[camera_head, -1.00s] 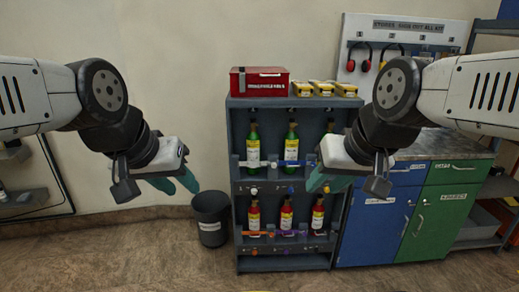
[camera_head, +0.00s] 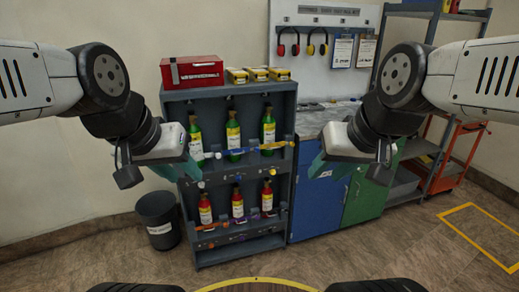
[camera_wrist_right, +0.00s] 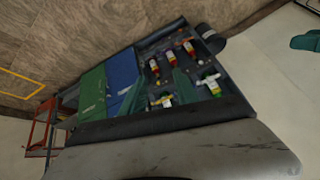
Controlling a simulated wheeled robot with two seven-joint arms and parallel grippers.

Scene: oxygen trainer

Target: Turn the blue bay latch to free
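The grey rack (camera_head: 243,242) holds green bottles on its upper shelf and red bottles on its lower shelf. The blue latch bar (camera_head: 241,151) crosses in front of the middle green bottle (camera_head: 233,133), roughly level. A white latch bar (camera_head: 212,155) is at its left and an orange one (camera_head: 274,145) at its right. My left gripper (camera_head: 177,171) has teal fingers, looks open and empty, and overlaps the rack's left edge in the head view. My right gripper (camera_head: 322,163) hangs right of the rack. In the right wrist view its fingers (camera_wrist_right: 160,94) are apart with nothing between them.
A black bin (camera_head: 158,221) stands left of the rack. A blue cabinet (camera_head: 318,203) and a green one (camera_head: 367,192) stand at its right. A red case (camera_head: 192,71) and yellow boxes (camera_head: 257,74) are on top. The floor in front is clear.

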